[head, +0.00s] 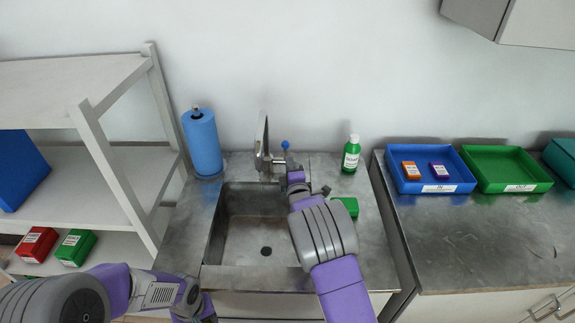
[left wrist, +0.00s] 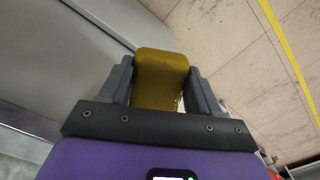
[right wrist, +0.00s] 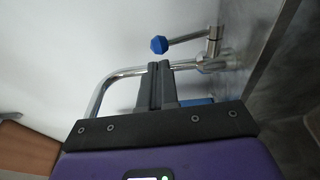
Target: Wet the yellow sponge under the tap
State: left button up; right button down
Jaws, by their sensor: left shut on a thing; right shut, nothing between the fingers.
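The yellow sponge (left wrist: 161,80) is between the fingers of my left gripper (left wrist: 163,92), which is shut on it. In the head view my left arm is low at the front left, before the sink, and the sponge cannot be made out there. The metal tap (head: 263,158) stands behind the sink (head: 238,232); its blue-knobbed lever (right wrist: 178,42) shows in the right wrist view. My right gripper (right wrist: 161,70) is shut and empty, its tips close to the blue knob; contact cannot be told. I see no water stream.
A green bottle (head: 351,155) and a green block (head: 347,206) are right of the sink. A blue paper roll (head: 202,143) stands left of it, beside a white shelf (head: 118,185). A blue tray (head: 405,181) and a green tray (head: 508,170) stand on the right counter.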

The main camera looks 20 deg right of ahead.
aim_at(286, 148)
pick_arm(q)
jog(key=shift+f, duration=0.2)
pick_arm(e)
jog(key=shift+w+d+r, duration=0.1)
jog(key=shift+w, duration=1.2)
jog(key=shift+w+d, duration=0.1)
jog(key=shift+w, duration=1.2)
pick_arm(q)
jog(key=shift+r, duration=0.1)
pick_arm(e)
jog(key=shift+d+r, duration=0.1)
